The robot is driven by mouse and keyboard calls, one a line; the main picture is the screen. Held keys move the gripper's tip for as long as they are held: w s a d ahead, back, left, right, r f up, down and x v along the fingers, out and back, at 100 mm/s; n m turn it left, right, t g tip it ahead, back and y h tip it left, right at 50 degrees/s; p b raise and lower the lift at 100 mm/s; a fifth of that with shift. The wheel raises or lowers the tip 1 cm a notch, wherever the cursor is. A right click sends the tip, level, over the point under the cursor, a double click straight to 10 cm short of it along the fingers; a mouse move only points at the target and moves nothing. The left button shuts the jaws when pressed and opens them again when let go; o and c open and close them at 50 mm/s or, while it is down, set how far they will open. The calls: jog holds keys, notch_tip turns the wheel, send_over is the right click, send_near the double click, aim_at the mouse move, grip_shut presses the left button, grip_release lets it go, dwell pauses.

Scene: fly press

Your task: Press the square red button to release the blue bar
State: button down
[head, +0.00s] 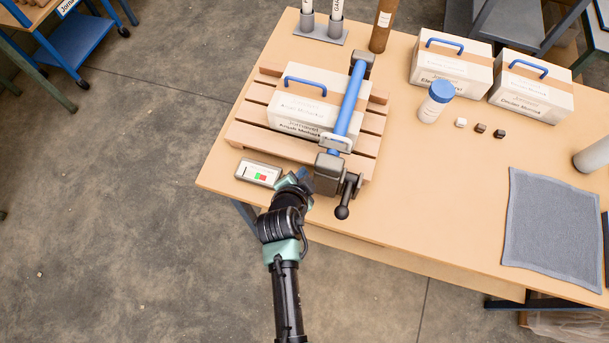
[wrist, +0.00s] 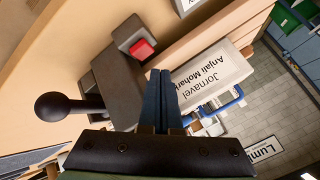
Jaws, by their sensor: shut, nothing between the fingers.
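The blue bar (head: 350,98) lies across a white box on a wooden pallet, held between a dark end block and a dark latch body (head: 327,172). The latch body (wrist: 115,85) also shows in the wrist view, with a raised square red button (wrist: 142,48) on it. That button cannot be made out in the head view. My gripper (head: 302,174) is just left of the latch body. Its dark blue fingers (wrist: 160,75) are shut and empty, pointing past the latch, apart from the red button, which is up and left of the tips.
A black ball lever (head: 342,212) sticks out of the latch. A small white control box (head: 258,173) with green and red squares lies left of my gripper. The white box (head: 300,110) has a blue handle.

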jog(key=shift+r+p, duration=1.3)
jog(key=shift+r, duration=0.65)
jog(key=w+r+n+t+b, duration=0.1)
jog(key=w+r+t, duration=0.1)
jog(key=w+r, duration=0.5)
jog(key=w+r+n+t+b, duration=0.1)
jog(key=w+r+t, duration=0.2)
jog(key=r, duration=0.8)
notch_tip(320, 180, up, 19)
jog(key=w+n+t+y+b, duration=0.1)
jog(key=n+t+b, duration=0.1)
jog(key=n+t, duration=0.15)
jog(key=s+r+n+t+b, duration=0.1)
jog(key=s+r+n+t, duration=0.1)
jog(key=s+r, duration=0.3)
jog(key=s+r+n+t, duration=0.2)
jog(key=s+r+t, duration=0.2)
jog(key=r, duration=1)
jog(key=s+r+n+t+y+b, duration=0.1)
jog(key=s+r+t, duration=0.3)
jog(key=s+r, duration=0.4)
jog(key=shift+d+r+n+b, duration=0.35)
jog(key=shift+r+n, duration=0.1)
jog(key=shift+r, duration=0.25)
